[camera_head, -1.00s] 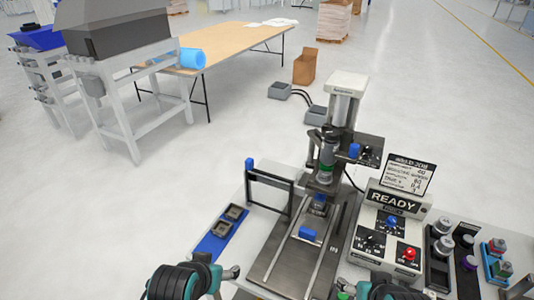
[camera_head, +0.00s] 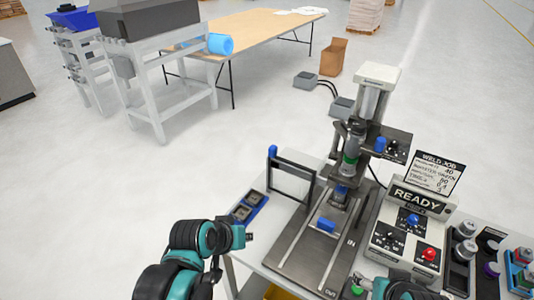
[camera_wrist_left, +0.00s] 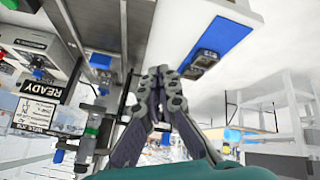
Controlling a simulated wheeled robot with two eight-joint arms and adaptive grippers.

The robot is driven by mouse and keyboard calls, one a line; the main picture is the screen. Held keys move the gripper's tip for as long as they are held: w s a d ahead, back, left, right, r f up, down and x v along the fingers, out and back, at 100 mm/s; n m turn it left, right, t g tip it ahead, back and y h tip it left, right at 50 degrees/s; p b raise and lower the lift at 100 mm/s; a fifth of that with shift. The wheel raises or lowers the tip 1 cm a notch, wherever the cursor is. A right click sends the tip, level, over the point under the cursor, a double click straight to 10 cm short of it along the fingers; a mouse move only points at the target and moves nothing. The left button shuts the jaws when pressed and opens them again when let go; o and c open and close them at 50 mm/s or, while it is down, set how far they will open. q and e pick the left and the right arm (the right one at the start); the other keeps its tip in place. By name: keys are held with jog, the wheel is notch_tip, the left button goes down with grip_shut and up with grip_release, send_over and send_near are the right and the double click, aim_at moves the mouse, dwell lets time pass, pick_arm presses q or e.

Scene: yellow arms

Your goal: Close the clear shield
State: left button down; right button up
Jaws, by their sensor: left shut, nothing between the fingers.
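The clear shield (camera_head: 291,178) stands as an upright dark frame with a see-through pane on the left side of the weld press. A blue knob (camera_head: 272,151) sits on its upper left corner. My left gripper (camera_head: 249,237) is shut and empty, in front of the shield and below it in the head view, apart from it. Its closed fingers (camera_wrist_left: 161,74) fill the middle of the left wrist view. My right gripper (camera_head: 360,282) is at the lower edge, in front of the control box; its fingers are too small to read.
The press (camera_head: 352,150) stands behind its rail bed, which carries a blue block (camera_head: 326,225). A blue mat (camera_head: 235,214) with dark parts lies left of the shield. The READY control box (camera_head: 407,240) and several knobbed cylinders stand to the right.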

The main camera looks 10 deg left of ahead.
pick_arm(q)
jog(key=w+a+r+n+t+h, duration=0.2)
jog(key=w+a+n+h, duration=0.15)
jog(key=w, duration=0.55)
jog(key=w+a+r+n+t+h, duration=0.2)
jog(key=w+a+n+t+h, duration=0.15)
jog(key=w, duration=0.65)
jog(key=w+a+n+t, duration=0.2)
jog(key=w+a+n, duration=0.1)
jog(key=a, duration=0.3)
jog(key=w+d+r+b, duration=0.1)
jog(key=w+d+b, duration=0.3)
jog(key=w+d, duration=0.3)
jog(key=shift+d+h, duration=0.3)
jog(key=shift+d, duration=0.85)
jog(key=shift+t, duration=0.25)
